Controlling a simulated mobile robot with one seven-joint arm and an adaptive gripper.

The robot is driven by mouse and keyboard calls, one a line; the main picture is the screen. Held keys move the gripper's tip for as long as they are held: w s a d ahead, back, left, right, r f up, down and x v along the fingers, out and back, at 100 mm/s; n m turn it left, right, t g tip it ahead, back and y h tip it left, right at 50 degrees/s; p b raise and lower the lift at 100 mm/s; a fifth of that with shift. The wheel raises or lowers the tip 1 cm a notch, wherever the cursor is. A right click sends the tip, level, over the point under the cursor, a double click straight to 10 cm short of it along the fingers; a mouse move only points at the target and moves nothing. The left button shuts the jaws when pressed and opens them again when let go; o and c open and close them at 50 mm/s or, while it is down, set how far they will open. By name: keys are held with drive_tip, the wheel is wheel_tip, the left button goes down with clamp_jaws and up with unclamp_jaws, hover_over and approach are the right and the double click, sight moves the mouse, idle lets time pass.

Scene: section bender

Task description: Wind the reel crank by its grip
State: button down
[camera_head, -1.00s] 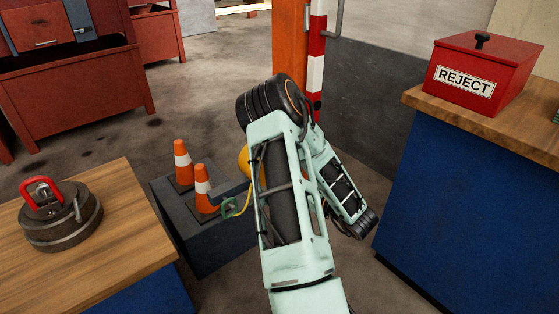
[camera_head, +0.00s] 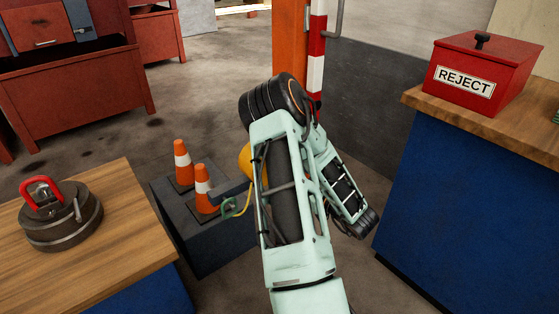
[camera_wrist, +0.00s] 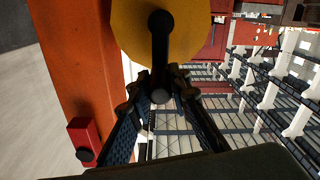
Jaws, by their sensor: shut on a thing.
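The reel is a yellow disc (camera_wrist: 190,28) at the top of the wrist view, with a dark crank (camera_wrist: 160,48) running down across its face. My gripper (camera_wrist: 158,84) has its two fingers on either side of the crank's dark grip (camera_wrist: 160,94) and is shut on it. In the head view a sliver of the yellow reel (camera_head: 245,162) shows to the left of my arm. My arm hides the crank, the grip and my gripper there. A thin yellow line (camera_head: 248,199) hangs below the reel to a green loop.
Two orange cones (camera_head: 183,163) stand on a dark block (camera_head: 215,240) left of my arm. An orange post (camera_wrist: 75,75) with a red box (camera_wrist: 84,140) stands beside the reel. A red REJECT box (camera_head: 480,75) sits on the right bench; a round lidded object (camera_head: 60,220) sits on the left table.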

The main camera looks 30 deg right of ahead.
drive_tip(key=shift+d+m, duration=0.6)
drive_tip(key=shift+m, duration=0.4)
drive_tip(key=shift+w+d+f+m, duration=0.1)
drive_tip(key=shift+d+f+m, duration=0.1)
drive_tip(key=shift+d+m, duration=0.7)
drive_tip(key=shift+a+m, duration=0.25)
drive_tip(key=shift+m, duration=0.05)
drive_tip(key=shift+d+f+m, duration=0.25)
drive_tip(key=shift+d+m, duration=0.3)
drive_tip(key=shift+m, duration=0.55)
drive_tip(key=shift+d+f+m, duration=0.4)
drive_tip(key=shift+d+m, duration=0.05)
drive_tip(key=shift+m, duration=0.65)
